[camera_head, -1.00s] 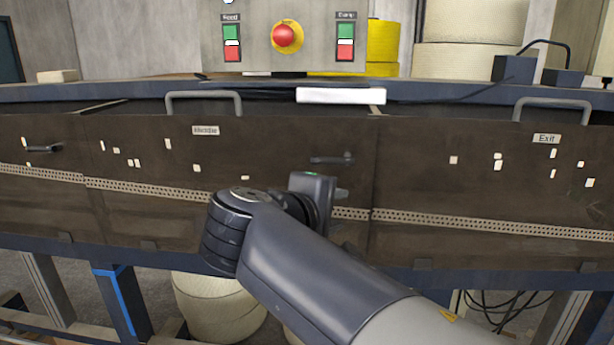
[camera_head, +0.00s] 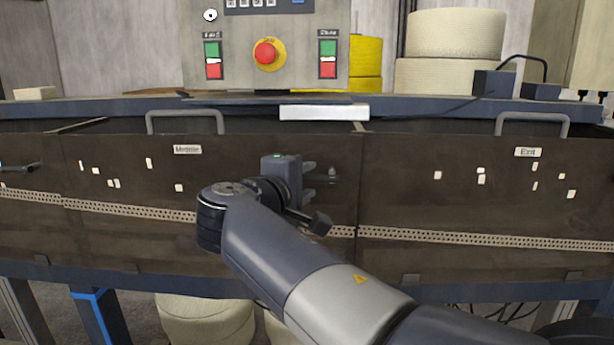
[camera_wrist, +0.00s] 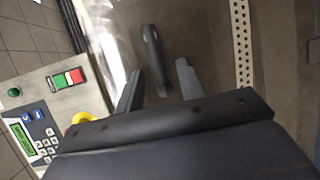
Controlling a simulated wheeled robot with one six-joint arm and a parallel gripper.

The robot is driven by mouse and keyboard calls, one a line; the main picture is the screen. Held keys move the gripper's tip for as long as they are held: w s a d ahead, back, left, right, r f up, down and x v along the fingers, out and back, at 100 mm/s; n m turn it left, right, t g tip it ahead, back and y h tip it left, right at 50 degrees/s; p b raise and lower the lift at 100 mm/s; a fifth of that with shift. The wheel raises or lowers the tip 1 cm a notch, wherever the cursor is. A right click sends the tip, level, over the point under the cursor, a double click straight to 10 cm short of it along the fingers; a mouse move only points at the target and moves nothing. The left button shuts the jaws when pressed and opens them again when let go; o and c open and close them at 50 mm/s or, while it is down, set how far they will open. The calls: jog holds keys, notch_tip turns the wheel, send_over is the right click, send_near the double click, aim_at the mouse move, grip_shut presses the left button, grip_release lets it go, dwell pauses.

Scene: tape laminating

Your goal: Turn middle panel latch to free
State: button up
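The middle panel (camera_head: 120,155) is a dark brown sheet with a "Middle" label (camera_head: 187,149). Its latch (camera_head: 332,173) is a small dark handle near the panel's right edge, partly hidden behind my gripper (camera_head: 311,177) in the head view. In the wrist view the latch (camera_wrist: 153,50) stands out clearly, its length running toward my gripper (camera_wrist: 158,72). My fingers are open, one on each side of the latch's near end. I see gaps between the fingers and the latch, and I cannot tell how deep the fingertips reach.
A grab handle (camera_head: 186,115) stands on the middle panel's top edge. The Exit panel (camera_head: 480,205) adjoins on the right. A perforated strip (camera_head: 130,210) runs across the panels. Above is a control box with a red stop button (camera_head: 266,53).

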jog(key=shift+w+d, duration=0.25)
jog(key=shift+w, duration=0.2)
jog(key=shift+c, duration=0.2)
grip_shut()
